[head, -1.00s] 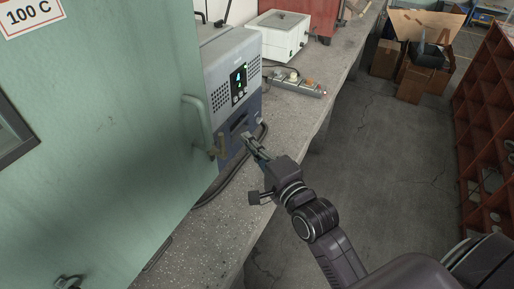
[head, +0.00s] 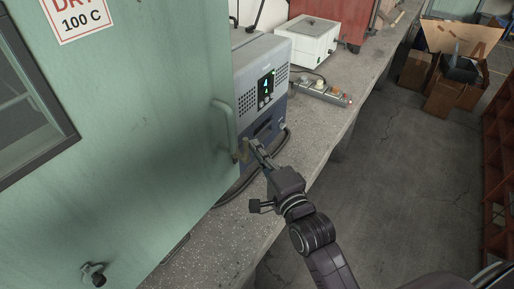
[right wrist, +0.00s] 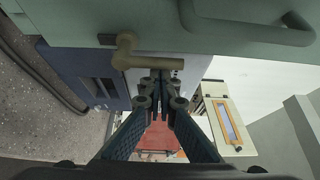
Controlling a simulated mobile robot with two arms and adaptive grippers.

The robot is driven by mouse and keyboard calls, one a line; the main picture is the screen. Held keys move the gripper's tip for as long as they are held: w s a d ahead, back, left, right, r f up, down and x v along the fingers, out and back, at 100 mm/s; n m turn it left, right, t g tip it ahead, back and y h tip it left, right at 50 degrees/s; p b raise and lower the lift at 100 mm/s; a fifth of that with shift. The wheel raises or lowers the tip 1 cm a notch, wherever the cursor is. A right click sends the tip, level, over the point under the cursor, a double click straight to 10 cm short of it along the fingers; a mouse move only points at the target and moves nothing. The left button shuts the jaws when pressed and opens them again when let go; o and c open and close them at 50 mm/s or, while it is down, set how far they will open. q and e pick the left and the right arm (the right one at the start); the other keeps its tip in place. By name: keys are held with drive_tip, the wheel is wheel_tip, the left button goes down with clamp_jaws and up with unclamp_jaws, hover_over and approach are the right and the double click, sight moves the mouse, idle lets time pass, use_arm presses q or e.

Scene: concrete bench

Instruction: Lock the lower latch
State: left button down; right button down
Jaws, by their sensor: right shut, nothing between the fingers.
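A brass latch (head: 243,151) sits at the right edge of the green door (head: 150,130), just below the door's bar handle (head: 226,125). In the right wrist view the latch (right wrist: 128,54) has a short stem on the door and a lever lying across the picture to the right. My right gripper (head: 257,145) is shut and empty, its tips close to the lever's free end. In the wrist view the fingertips (right wrist: 157,80) are just below the lever; I cannot tell whether they touch it. My left gripper is not in view.
A blue-grey instrument (head: 262,90) stands on the concrete bench (head: 235,225) behind the door's edge, with a dark cable beside it. A dark knob (head: 93,275) is low on the door. A power strip (head: 320,92) and white box (head: 302,40) are farther back.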

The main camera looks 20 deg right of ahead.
drive_tip(key=shift+s+a+f+n+t+b, duration=0.1)
drive_tip(key=shift+a+n+t+b, duration=0.15)
drive_tip(key=shift+n+b, duration=0.25)
drive_tip(key=s+a+f+n+t+y+b, duration=0.3)
drive_tip(key=n+y+b, duration=0.3)
drive_tip(key=n, duration=0.7)
drive_tip(key=shift+a+f+n+y+b, duration=0.35)
drive_tip(key=shift+a+b, duration=0.1)
drive_tip(key=shift+b, duration=0.75)
drive_tip(key=shift+s+f, duration=0.15)
drive_tip(key=shift+f, duration=0.25)
drive_tip(key=shift+r, duration=0.1)
